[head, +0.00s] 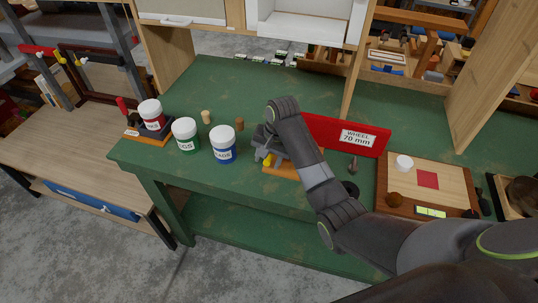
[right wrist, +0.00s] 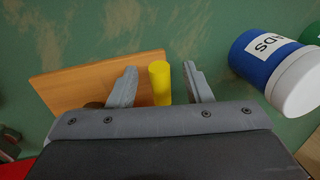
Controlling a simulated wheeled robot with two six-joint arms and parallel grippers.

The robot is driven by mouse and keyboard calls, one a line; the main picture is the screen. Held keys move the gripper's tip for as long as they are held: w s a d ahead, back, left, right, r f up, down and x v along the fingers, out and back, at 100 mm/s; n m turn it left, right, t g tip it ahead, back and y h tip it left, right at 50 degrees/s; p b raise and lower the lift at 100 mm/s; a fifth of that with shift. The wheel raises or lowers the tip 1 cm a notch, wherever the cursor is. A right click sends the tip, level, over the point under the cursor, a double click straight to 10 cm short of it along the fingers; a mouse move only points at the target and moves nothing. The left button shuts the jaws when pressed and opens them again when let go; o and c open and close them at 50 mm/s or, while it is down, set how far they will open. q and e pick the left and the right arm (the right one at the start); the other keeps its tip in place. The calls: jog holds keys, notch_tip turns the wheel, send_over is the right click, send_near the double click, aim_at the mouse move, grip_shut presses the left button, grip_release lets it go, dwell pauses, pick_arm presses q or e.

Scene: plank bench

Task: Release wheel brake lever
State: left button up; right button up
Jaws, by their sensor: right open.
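A yellow lever handle (right wrist: 160,83) stands up from a wooden base (right wrist: 75,82) in the right wrist view. My right gripper (right wrist: 162,85) is open, with one finger on each side of the handle and a gap visible on both sides. In the head view my right gripper (head: 268,157) hangs low over the wooden base (head: 282,172), and my arm hides most of the mechanism. A red sign reading "WHEEL 70 mm" (head: 358,138) stands behind it. My left gripper is not in view.
White-lidded jars stand left of the base: blue (head: 222,145), green (head: 186,135) and red (head: 152,115). Two small wooden pegs (head: 206,117) stand behind them. A wooden board with a red square (head: 428,180) lies right. The green bench (head: 185,85) is clear at back left.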

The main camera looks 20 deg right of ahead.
aim_at(270, 155)
jog(key=shift+c, duration=0.2)
grip_shut()
jog(key=shift+w+d+r+g+y+p, duration=0.2)
jog(key=shift+w+r+g+p, duration=0.1)
jog(key=shift+r+p, duration=0.45)
jog(key=shift+w+d+r+g+y+p, duration=0.1)
jog(key=shift+w+r+g+y+p, duration=0.15)
jog(key=shift+r+p, duration=0.5)
jog(key=shift+f, duration=0.2)
jog(key=shift+w+d+r+g+y+p, duration=0.25)
jog(key=shift+r+g+p, duration=0.15)
jog(key=shift+p, duration=0.2)
jog(key=shift+w+d+r+g+y, duration=0.2)
jog(key=shift+w+r+g+y, duration=0.15)
jog(key=shift+r, duration=0.1)
